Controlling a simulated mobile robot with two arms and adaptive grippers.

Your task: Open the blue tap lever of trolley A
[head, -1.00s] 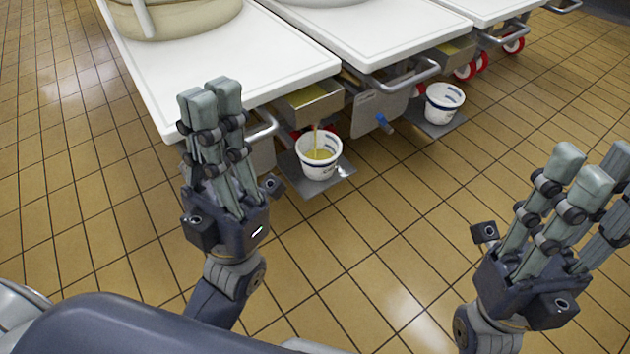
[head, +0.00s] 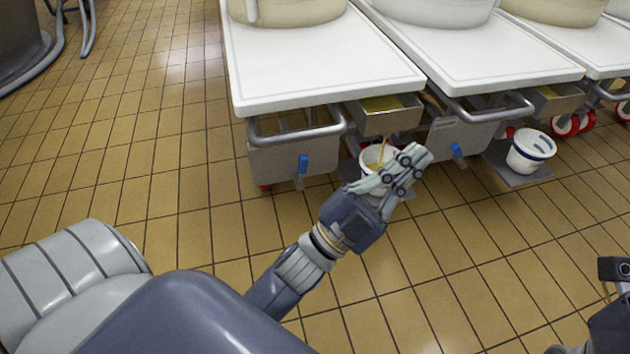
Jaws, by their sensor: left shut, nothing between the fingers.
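A blue tap lever (head: 302,165) hangs roughly upright on the grey metal front of the left trolley (head: 258,163). A second blue lever (head: 457,150), slightly tilted, is on the middle trolley (head: 447,140). No letter is readable, so I cannot tell which trolley is A. My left gripper (head: 412,165) is shut and empty, right of the left lever and in front of a white bucket (head: 372,160) that it partly hides. It appears apart from both levers. My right gripper (head: 612,312) shows only in part at the right edge; its fingertips are out of view.
Yellow liquid runs from a metal tray (head: 385,118) into the partly hidden bucket. Another white bucket (head: 530,151) stands on a floor plate to the right. Trolley push bars (head: 300,134) stick out at the front. The tiled floor (head: 170,190) to the left is free.

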